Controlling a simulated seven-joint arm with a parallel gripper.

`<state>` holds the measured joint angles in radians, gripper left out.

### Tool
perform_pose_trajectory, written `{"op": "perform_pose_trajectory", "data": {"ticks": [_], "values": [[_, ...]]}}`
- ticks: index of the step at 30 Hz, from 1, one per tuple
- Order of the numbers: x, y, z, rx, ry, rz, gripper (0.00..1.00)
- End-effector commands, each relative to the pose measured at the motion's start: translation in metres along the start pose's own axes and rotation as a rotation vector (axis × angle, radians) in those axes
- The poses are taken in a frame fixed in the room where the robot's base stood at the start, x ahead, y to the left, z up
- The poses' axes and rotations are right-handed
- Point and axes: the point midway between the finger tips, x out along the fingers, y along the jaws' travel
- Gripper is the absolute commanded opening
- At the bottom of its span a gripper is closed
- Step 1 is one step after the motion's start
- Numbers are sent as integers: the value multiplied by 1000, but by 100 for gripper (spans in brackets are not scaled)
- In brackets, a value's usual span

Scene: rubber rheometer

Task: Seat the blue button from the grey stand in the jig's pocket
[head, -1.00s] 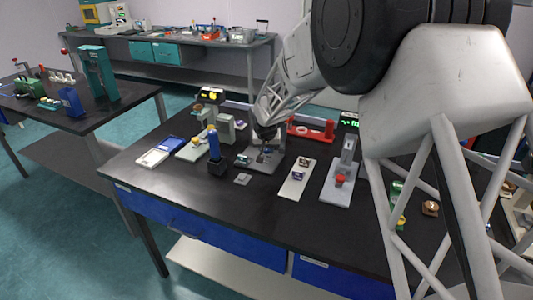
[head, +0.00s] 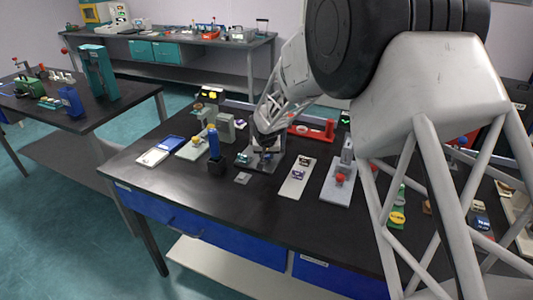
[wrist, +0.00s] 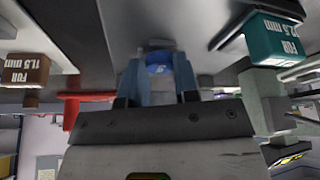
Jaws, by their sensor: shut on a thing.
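My gripper (wrist: 160,85) is shut on the blue button (wrist: 158,67), which shows between the fingertips in the wrist view. In the head view my gripper (head: 267,143) is low over a grey fixture plate (head: 262,166) on the dark bench, and the button is hidden there. A pale grey part lies just beyond the button in the wrist view. I cannot tell which grey part is the stand and which is the jig, or whether the button touches a pocket.
A teal block (wrist: 273,38) marked 12.5 mm and a brown block (wrist: 25,70) marked 11.5 mm flank the gripper. A blue bottle (head: 213,142) stands left of it, a red fixture (head: 312,131) behind right. A cream strip (head: 293,186) lies to the right. The bench front is clear.

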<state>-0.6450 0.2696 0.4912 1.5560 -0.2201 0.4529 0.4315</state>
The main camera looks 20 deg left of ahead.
Motion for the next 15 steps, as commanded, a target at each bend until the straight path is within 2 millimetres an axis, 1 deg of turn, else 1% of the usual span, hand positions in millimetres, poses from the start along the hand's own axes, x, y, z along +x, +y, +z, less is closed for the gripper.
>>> {"op": "perform_pose_trajectory", "data": {"ticks": [7,8,9,11,12,13,15], "values": [[5,0,2,0,-2,0,6],[5,0,2,0,-2,0,30],[5,0,3,0,-2,0,36],[6,0,3,0,-3,0,45],[6,0,3,0,-3,0,51],[6,0,3,0,-3,0,54],[7,-1,4,0,-4,0,54]]}}
